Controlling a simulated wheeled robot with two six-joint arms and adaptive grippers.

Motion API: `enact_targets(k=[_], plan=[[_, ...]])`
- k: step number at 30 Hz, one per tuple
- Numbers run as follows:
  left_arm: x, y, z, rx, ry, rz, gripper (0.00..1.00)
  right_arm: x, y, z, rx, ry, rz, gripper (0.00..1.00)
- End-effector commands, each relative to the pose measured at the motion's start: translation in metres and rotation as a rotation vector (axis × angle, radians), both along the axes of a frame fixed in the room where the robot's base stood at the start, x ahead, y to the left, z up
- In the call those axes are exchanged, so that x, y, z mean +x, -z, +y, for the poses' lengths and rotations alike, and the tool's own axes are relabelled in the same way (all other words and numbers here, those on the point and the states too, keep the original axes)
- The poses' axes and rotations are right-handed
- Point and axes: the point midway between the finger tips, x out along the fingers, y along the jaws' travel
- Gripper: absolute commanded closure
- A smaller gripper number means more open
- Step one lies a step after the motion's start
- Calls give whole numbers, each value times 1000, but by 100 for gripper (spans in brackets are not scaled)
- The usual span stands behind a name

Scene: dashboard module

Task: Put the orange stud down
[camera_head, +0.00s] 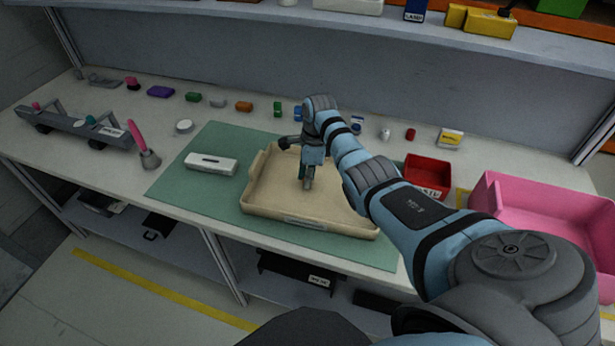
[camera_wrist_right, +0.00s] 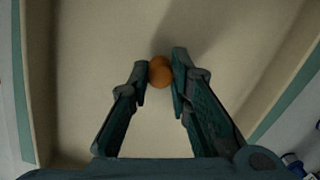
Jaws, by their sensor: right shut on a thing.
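The orange stud (camera_wrist_right: 160,73) shows in the right wrist view as a small round orange piece between the fingertips of my right gripper (camera_wrist_right: 159,80). The gripper is shut on it. In the head view my right gripper (camera_head: 307,182) points down over the middle of the beige tray (camera_head: 310,222), and the stud is too hidden to make out there. The tray floor (camera_wrist_right: 100,40) fills most of the right wrist view. I cannot tell whether the stud touches the floor. My left gripper is not in view.
The tray lies on a green mat (camera_head: 170,185), with a white box (camera_head: 211,164) on its left. A red bin (camera_head: 428,174) and a pink bin (camera_head: 545,215) stand to the right. Several small coloured parts line the back. The tray floor around the gripper looks clear.

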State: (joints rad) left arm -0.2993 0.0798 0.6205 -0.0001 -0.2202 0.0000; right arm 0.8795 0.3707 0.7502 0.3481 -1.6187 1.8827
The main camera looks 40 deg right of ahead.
Motion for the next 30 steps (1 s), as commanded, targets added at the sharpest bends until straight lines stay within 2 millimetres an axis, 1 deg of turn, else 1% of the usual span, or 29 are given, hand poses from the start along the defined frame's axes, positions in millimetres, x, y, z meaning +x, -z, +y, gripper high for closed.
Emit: enact_targets(k=[9, 10, 13, 23, 26, 29, 30], plan=[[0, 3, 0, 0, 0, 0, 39, 0, 9, 0, 1, 0, 1, 100], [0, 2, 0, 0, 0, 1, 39, 0, 9, 0, 0, 0, 0, 79], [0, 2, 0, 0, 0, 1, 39, 0, 8, 0, 0, 0, 0, 63], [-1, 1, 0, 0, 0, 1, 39, 0, 6, 0, 0, 0, 0, 62], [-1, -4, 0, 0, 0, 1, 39, 0, -8, -1, -1, 1, -2, 62], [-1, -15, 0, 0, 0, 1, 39, -1, -35, -3, -1, 0, -3, 62], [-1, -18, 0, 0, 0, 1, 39, -2, -47, -5, -1, -1, -4, 62]])
